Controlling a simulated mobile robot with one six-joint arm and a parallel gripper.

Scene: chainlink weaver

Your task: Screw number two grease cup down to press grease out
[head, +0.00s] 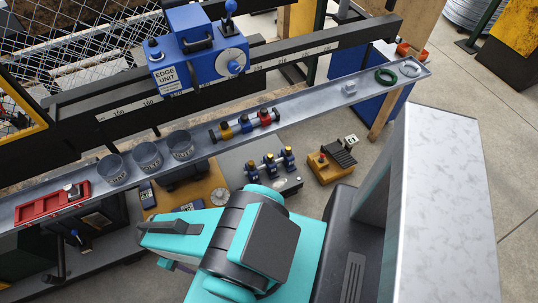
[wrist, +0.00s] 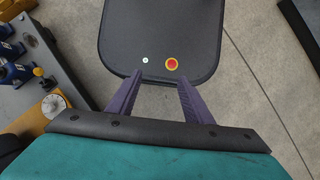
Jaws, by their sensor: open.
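Several grease cups (head: 270,165) with dark blue and brass-yellow parts stand in a row on a grey block below the long tray in the head view. Their number marks are too small to read, so I cannot tell which is number two. Part of a similar blue and brass fitting (wrist: 40,72) shows at the left edge of the wrist view. My gripper (wrist: 160,80) is open, its two purple fingers apart with nothing between them. It is away from the cups, which lie to its left in the wrist view. In the head view my arm hides the fingers.
The long grey tray (head: 330,93) carries a red holder (head: 52,203), several clear cups (head: 147,155) and a green ring (head: 386,76). Above it is the blue edge unit (head: 200,55) on a rail. A wooden block with a brush-like part (head: 332,160) lies right of the grease cups.

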